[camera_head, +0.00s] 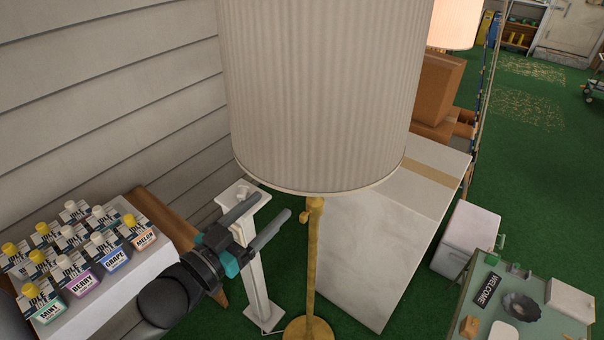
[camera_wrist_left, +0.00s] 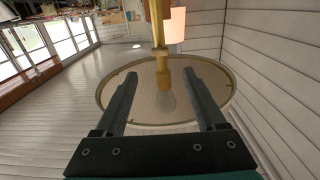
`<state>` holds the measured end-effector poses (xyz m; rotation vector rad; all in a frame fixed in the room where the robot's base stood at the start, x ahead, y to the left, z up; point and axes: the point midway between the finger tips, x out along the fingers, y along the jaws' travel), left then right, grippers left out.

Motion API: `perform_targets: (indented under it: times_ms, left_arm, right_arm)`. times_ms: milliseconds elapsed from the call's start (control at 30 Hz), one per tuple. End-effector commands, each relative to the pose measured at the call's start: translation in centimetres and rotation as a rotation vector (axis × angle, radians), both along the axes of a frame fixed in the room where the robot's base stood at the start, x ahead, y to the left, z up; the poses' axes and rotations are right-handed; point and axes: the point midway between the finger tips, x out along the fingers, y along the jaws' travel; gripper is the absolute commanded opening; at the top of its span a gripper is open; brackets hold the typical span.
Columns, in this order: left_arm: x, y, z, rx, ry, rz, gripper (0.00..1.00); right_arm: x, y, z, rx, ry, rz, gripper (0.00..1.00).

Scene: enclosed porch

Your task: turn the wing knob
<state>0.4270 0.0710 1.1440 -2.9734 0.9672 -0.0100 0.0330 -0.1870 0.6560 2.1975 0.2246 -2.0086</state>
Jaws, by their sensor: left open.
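The wing knob (camera_head: 305,216) is a small gold piece on the left side of the floor lamp's brass stem (camera_head: 313,250), just below the wide pleated shade (camera_head: 325,90). My left gripper (camera_head: 271,205) comes in from the left, open and empty, with its fingertips a short way left of the knob. In the left wrist view my left gripper (camera_wrist_left: 160,85) shows spread fingers, with the brass stem (camera_wrist_left: 157,25) and the shade's round underside (camera_wrist_left: 120,100) beyond them. I cannot make out the knob clearly there. My right gripper is not in view.
A white pedestal stand (camera_head: 257,285) is under my left gripper. Several labelled bottles (camera_head: 110,250) stand on a white-topped table at left, beside the siding wall (camera_head: 100,100). A large white box (camera_head: 375,245) is right of the lamp. A green table (camera_head: 505,315) with small items is at lower right.

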Motion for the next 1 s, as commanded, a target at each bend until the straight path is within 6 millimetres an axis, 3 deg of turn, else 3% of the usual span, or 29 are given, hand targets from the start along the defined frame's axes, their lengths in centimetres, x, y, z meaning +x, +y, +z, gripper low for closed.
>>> perform_targets:
  times_ms: [600,1000]
  left_arm:
    - [7.8,-5.7,0.1,0.001,-0.001,0.001,0.72]
    - [9.5,-6.9,0.0,0.001,0.001,0.0,0.72]
  right_arm:
    - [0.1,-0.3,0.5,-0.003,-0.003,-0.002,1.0]
    - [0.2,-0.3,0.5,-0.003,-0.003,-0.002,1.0]
